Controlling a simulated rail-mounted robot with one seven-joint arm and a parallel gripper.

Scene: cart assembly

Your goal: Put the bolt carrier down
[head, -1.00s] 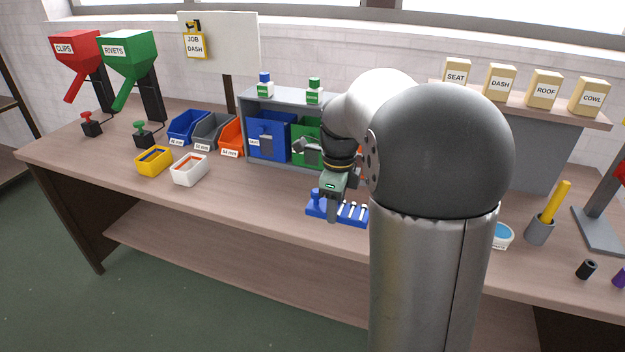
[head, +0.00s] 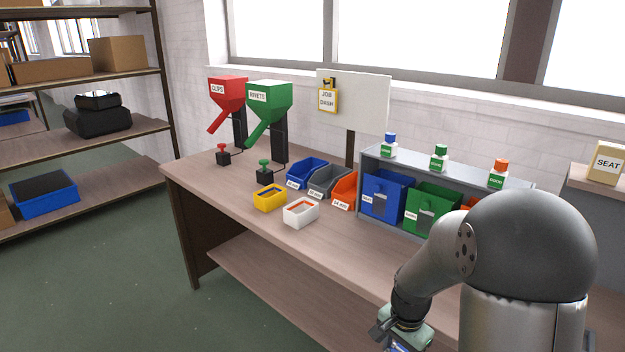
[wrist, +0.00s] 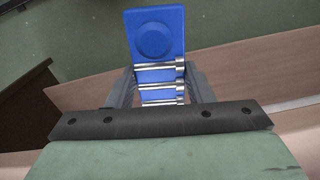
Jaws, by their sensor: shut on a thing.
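The bolt carrier (wrist: 155,22) is a blue block with a round raised knob at one end and several silver bolts lying across it. My gripper (wrist: 158,80) is shut on it, one finger on each side, in the wrist view. The green floor and the bench's front edge show behind the carrier, so it is held up off the worktop. In the head view my gripper (head: 400,340) is at the bottom edge, in front of the bench, and only a sliver of blue shows there. The carrier's near end is hidden by the gripper body.
The bench top (head: 235,215) has clear room along its front. A yellow bin (head: 269,203) and a white bin (head: 299,218) stand left of the arm. A grey rack (head: 450,170) holds blue and green drawers. Red and green hoppers (head: 268,97) stand at the back left.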

